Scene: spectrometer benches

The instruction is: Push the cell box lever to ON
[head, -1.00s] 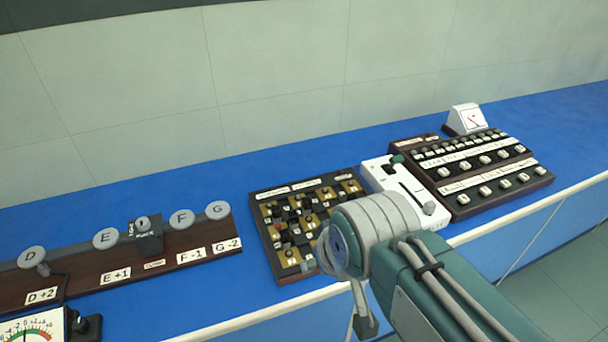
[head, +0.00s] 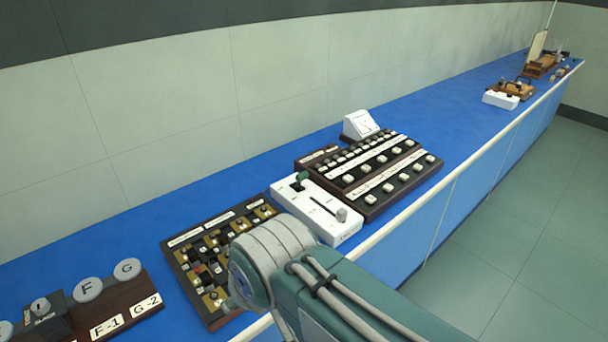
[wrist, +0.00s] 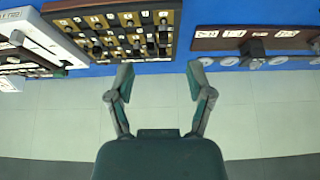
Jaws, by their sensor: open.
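A white box (head: 318,212) on the blue bench has a green-knobbed lever (head: 303,176) at its back end and a slot with a grey knob (head: 342,214) toward its front. Its labels are too small to read, so I cannot tell if it is the cell box or which way is ON. The white box (wrist: 28,32) also shows at the upper left of the wrist view. My gripper (wrist: 160,75) is open and empty, its two fingers spread apart, touching nothing. In the head view my arm hides the fingers.
A dark board with brass blocks (head: 205,240) stands left of the white box, a dark panel of white buttons (head: 385,170) right of it. A white meter (head: 360,124) stands behind. Round lettered discs (head: 88,288) are at lower left.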

